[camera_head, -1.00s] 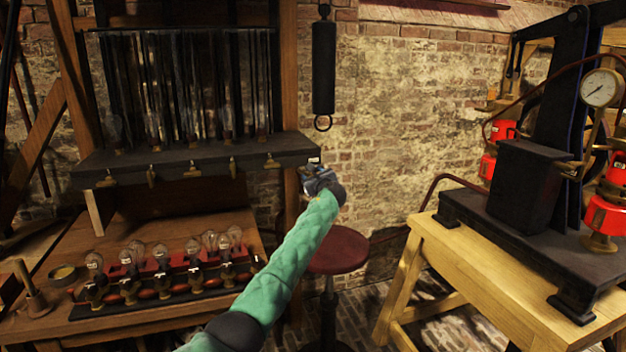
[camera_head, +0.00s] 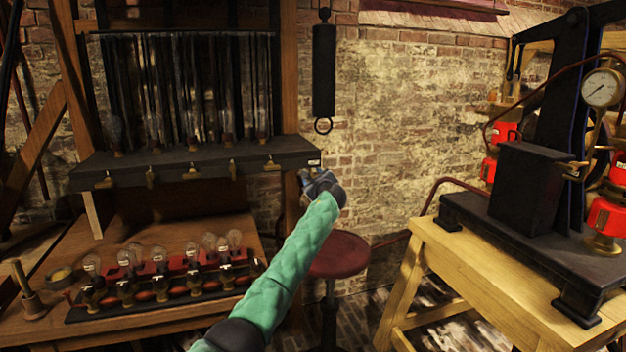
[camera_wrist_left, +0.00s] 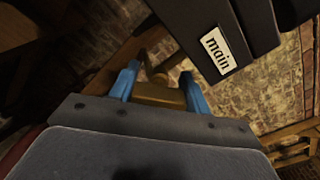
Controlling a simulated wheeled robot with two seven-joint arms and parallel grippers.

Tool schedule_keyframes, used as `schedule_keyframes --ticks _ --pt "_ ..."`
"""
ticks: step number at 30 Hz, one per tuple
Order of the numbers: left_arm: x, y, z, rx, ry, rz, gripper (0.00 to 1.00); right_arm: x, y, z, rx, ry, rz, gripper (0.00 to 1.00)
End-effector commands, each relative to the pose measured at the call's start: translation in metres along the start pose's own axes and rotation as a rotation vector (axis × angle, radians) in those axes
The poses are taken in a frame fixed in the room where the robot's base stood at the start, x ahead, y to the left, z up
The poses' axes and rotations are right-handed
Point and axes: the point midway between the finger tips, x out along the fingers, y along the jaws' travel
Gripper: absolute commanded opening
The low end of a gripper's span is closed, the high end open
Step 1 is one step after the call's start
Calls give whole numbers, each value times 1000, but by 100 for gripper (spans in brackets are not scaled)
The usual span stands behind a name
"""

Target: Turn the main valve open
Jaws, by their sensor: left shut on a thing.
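The main valve's brass handle (camera_wrist_left: 160,96) sits between the two blue fingers of my left gripper (camera_wrist_left: 160,87) in the left wrist view, and the gripper is shut on it. A white label reading "main" (camera_wrist_left: 217,52) is on the black board just beside the valve. In the head view, my left gripper (camera_head: 318,182) is at the right end of the long black board (camera_head: 190,160), just below the small white label (camera_head: 314,163). There the gripper mostly hides the valve. My right gripper is not in view.
Several small brass valves (camera_head: 232,169) line the board's front edge, left of my gripper. Below, a wooden bench (camera_head: 200,312) holds several glass bulbs. A red stool (camera_head: 340,255) stands beneath my left arm. A wooden table (camera_head: 500,285) with black machinery stands at the right.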

Motion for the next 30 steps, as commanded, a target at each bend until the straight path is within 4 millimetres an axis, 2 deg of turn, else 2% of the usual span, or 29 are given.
schedule_keyframes --ticks 1,4,13,17,30 --pt "0 0 0 0 1 0 51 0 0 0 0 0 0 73" --pt "0 0 0 0 0 0 69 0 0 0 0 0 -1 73" --pt "-1 0 0 1 0 0 69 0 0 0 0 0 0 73" --pt "-8 1 -2 1 1 0 69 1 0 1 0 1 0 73" --pt "-63 1 -2 0 1 -1 69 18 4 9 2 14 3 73"
